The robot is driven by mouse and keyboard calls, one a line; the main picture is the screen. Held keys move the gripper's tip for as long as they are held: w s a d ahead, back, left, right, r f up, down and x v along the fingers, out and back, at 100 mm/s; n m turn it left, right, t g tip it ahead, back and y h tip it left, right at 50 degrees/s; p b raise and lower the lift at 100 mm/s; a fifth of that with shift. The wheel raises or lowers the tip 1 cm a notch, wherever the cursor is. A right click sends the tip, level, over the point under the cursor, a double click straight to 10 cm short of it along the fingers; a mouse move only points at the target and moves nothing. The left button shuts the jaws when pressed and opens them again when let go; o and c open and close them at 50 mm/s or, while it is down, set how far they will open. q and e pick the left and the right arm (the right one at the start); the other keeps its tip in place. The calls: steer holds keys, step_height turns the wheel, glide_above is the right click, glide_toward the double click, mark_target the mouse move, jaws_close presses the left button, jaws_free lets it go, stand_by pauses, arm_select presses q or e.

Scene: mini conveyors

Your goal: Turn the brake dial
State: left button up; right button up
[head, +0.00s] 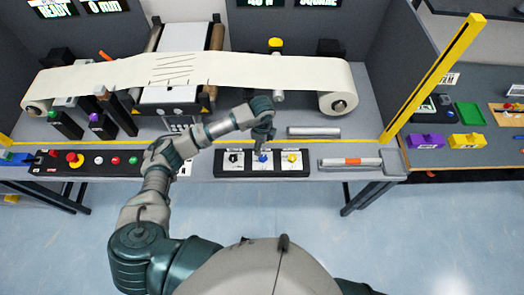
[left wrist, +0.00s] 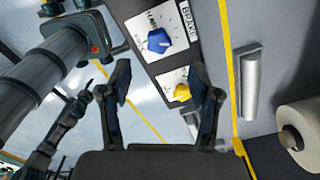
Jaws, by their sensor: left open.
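The brake dial is the blue knob (head: 263,157) in the middle of the dark dial panel at the table's front edge. In the left wrist view the blue knob (left wrist: 160,40) sits on a white plate beside a "BRAKE" label (left wrist: 188,22). My left gripper (head: 263,140) points down just above the blue knob and partly covers its plate. My right gripper cannot be made out.
A black knob (head: 233,158) and a yellow knob (head: 291,157) flank the blue one. A button panel (head: 100,162) lies to the left. A metal bar (head: 314,132) and an orange-banded roller (head: 350,163) lie to the right. A paper web (head: 240,68) runs behind.

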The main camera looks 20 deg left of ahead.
arm_select(q)
steer(key=shift+r, duration=1.75)
